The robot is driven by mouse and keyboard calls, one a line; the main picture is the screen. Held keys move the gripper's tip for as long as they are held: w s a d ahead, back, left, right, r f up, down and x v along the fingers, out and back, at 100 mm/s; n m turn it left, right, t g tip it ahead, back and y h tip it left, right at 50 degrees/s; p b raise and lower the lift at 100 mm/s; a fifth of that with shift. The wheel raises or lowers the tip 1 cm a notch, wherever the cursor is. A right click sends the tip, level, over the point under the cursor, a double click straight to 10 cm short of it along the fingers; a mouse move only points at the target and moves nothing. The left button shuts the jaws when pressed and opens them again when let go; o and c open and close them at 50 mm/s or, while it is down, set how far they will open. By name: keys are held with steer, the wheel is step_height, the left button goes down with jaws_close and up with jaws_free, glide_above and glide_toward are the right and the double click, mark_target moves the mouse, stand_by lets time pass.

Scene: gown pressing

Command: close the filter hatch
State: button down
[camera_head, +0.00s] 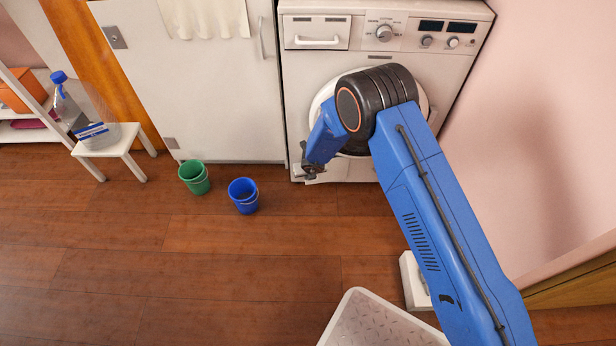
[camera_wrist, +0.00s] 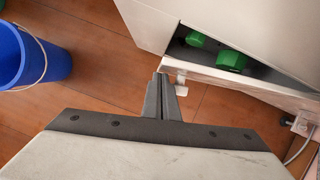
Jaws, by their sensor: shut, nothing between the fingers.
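The washing machine (camera_head: 340,62) stands against the back wall, its filter compartment low on the front. In the wrist view the compartment is open, with green knobs (camera_wrist: 232,61) inside. The filter hatch (camera_wrist: 235,80) shows as a narrow white strip along the lower side of the opening, swung out, with a small pale tab (camera_wrist: 181,90) at its left end. My gripper (camera_wrist: 161,78) is shut and empty, its tips close beside that end; I cannot tell whether they touch. In the head view my gripper (camera_head: 309,172) is low at the machine's front left, and my arm hides much of the front.
A blue bucket (camera_head: 243,196) and a green bucket (camera_head: 195,178) stand on the wooden floor left of my gripper. A stool (camera_head: 118,146) holds a large bottle. A white perforated basket (camera_head: 375,325) is at the front. A cable (camera_wrist: 300,150) lies right of the hatch.

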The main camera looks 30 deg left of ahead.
steer(key=shift+w+a, duration=0.3)
steer(key=shift+a, duration=0.1)
stand_by(0.3)
